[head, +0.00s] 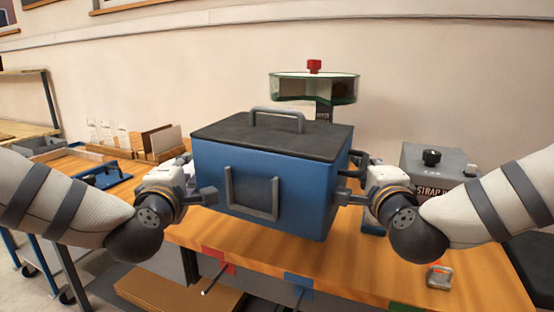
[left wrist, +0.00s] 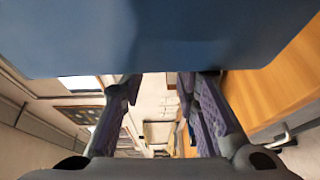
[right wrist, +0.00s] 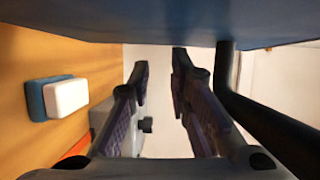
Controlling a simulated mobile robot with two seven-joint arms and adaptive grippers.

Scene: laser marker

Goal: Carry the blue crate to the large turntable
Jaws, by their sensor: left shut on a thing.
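The blue crate (head: 215,165), with a dark lid, a top handle and a grey frame on its front, is level between my two grippers in the head view. Its side also fills the top of the left wrist view (left wrist: 160,35). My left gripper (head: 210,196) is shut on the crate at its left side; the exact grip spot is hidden. My right gripper (head: 345,196) is at the right side, below a dark side handle (head: 357,160). In the right wrist view its fingers (right wrist: 160,75) are apart, with the handle bar beside them. I cannot identify the large turntable.
A wooden bench (head: 370,275) runs behind and below the crate. A round glass-sided unit with a red knob (head: 314,66) stands behind. A grey box labelled STRAP (head: 425,165) is at right; a blue tray (head: 100,175) and glass bottles (head: 108,132) are at left.

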